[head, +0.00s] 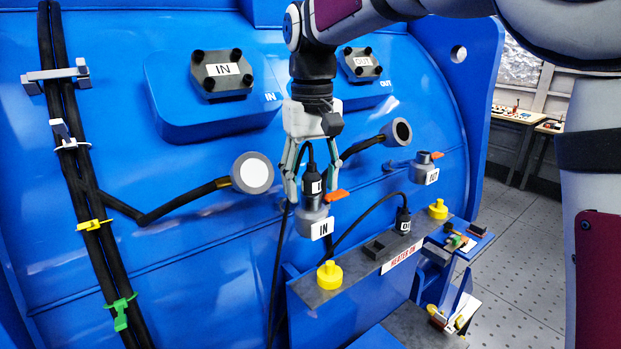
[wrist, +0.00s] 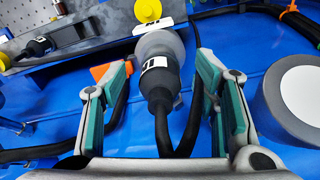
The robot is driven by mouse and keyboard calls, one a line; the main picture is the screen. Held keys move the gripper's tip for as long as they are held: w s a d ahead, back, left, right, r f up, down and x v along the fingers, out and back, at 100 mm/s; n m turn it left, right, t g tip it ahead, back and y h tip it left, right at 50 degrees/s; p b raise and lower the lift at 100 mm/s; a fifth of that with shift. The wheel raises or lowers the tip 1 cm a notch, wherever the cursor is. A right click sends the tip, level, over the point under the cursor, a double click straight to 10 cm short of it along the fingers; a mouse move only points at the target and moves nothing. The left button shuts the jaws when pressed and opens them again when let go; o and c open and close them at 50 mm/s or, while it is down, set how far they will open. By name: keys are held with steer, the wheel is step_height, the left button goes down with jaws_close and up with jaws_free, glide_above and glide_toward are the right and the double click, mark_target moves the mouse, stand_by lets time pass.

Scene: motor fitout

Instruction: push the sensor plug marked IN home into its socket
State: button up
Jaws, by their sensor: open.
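The IN sensor plug (head: 315,183) is black with a white label and stands upright at the grey socket (head: 313,212), which carries an IN tag and an orange lever (head: 336,196). In the wrist view the plug (wrist: 160,88) points into the grey socket mouth (wrist: 165,42); how deep it sits cannot be told. My gripper (head: 312,200) is directly above, its fingers around the plug on both sides. In the wrist view my gripper (wrist: 165,65) is open, with gaps between the plug and both fingers.
A second socket with an orange lever (head: 427,172) is at right. Another black plug (head: 403,220) stands on the grey shelf (head: 352,275) between yellow knobs (head: 329,274). A round grey-rimmed cable end (head: 252,173) is close at left. Black cables hang below.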

steer(key=shift+r, duration=0.1)
step_height(320, 180, up, 12)
steer(key=shift+f, duration=0.1)
stand_by(0.4)
steer(key=shift+d, duration=0.1)
